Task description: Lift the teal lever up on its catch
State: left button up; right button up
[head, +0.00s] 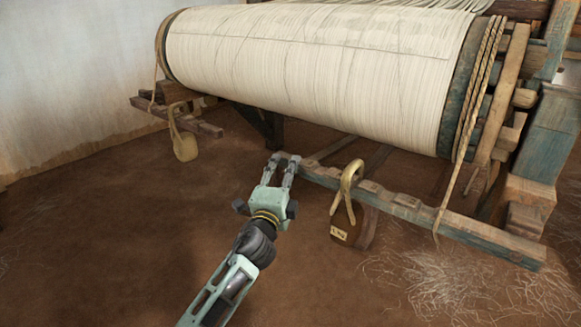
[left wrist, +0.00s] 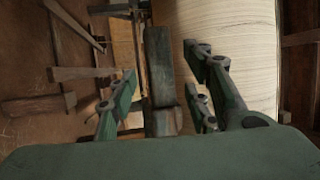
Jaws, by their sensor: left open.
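The teal lever (head: 458,226) is a long worn wooden bar with teal paint, low in front of the loom's warp roll. It runs from the middle of the head view down to the lower right. My left gripper (head: 285,160) is at the lever's left end, fingers pointing away from me. In the left wrist view the gripper (left wrist: 162,72) is open, with a teal-grey bar (left wrist: 160,85), seemingly the lever, between its fingers and gaps on both sides. The gripper hides the lever's tip in the head view. I cannot make out the catch. My right gripper is not in view.
A weight with a yellow ring (head: 350,185) hangs on the lever, right of my gripper. Another weight (head: 185,146) hangs from a bar at the left. The warp roll (head: 320,65) is above. A rope (head: 465,165) drops at the right. The earth floor (head: 110,240) at left is clear.

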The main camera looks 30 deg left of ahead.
pick_arm(q)
jog(key=shift+b+x, duration=0.55)
jog(key=shift+x, duration=1.9)
jog(key=shift+c, duration=0.6)
grip_shut()
